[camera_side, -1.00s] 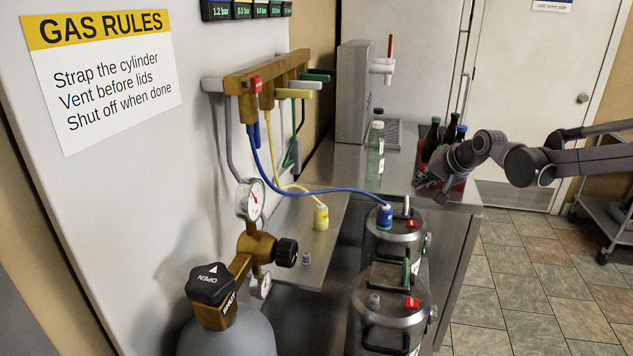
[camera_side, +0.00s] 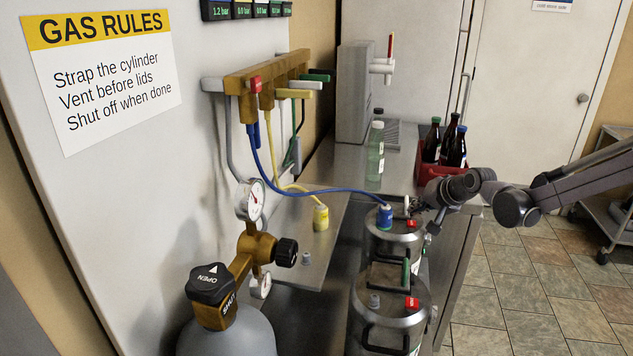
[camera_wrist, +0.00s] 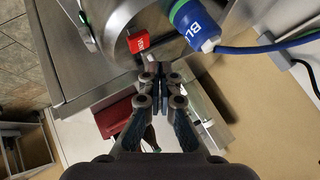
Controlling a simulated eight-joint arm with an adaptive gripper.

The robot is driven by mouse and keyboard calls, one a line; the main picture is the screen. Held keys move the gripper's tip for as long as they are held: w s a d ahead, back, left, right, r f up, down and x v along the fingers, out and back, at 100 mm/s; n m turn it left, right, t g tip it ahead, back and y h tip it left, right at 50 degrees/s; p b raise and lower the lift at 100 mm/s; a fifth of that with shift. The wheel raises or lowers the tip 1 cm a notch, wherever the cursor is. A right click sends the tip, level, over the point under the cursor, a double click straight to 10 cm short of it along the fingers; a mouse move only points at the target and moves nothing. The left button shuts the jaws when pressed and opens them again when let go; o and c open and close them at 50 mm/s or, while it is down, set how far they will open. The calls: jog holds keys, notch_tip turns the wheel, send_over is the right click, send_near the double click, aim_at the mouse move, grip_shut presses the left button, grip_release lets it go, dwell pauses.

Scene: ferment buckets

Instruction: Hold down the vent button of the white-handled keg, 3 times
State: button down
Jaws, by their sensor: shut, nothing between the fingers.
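The rear keg (camera_side: 384,242) has a blue connector (camera_side: 385,217) on its lid. My gripper (camera_side: 417,210) is shut and empty, at the rear keg's lid. In the wrist view my fingertips (camera_wrist: 160,72) are just beside the red button; contact cannot be told.
A red crate (camera_side: 455,170) of dark bottles stands behind my gripper on the steel counter. A blue hose (camera_side: 320,190) runs from the manifold (camera_side: 265,80) to the rear keg. A yellow connector (camera_side: 321,217) stands to the left. The gas cylinder (camera_side: 228,335) is at front left.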

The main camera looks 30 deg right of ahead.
aim_at(414, 224)
jog(key=shift+f, duration=0.6)
jog(key=shift+f, duration=0.15)
dwell(1.0)
jog(key=shift+f, duration=0.25)
jog(key=shift+f, duration=0.55)
dwell(1.1)
jog(key=shift+r, duration=1)
jog(key=shift+r, duration=2.5)
